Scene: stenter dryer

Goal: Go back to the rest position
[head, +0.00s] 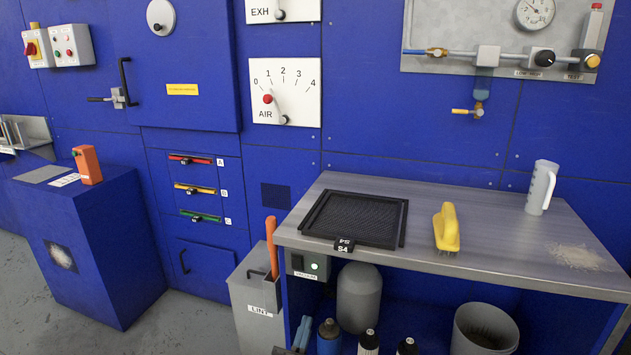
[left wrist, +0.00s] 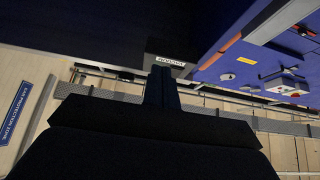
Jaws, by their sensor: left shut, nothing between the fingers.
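My left gripper (head: 299,336) shows only as a small tip at the bottom edge of the head view, in front of the bench and right of the grey lint bin (head: 257,305). In the left wrist view its dark fingers (left wrist: 161,88) are together, shut and empty. That view looks tilted, with the blue machine at the upper right. My right gripper is in neither view.
The bench (head: 500,215) holds a black filter tray (head: 355,219), a yellow brush (head: 446,228), a jug (head: 541,187) and pale dust (head: 577,257). Bottles and a bucket (head: 484,331) stand below. A blue pedestal (head: 95,245) is left, with open floor between.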

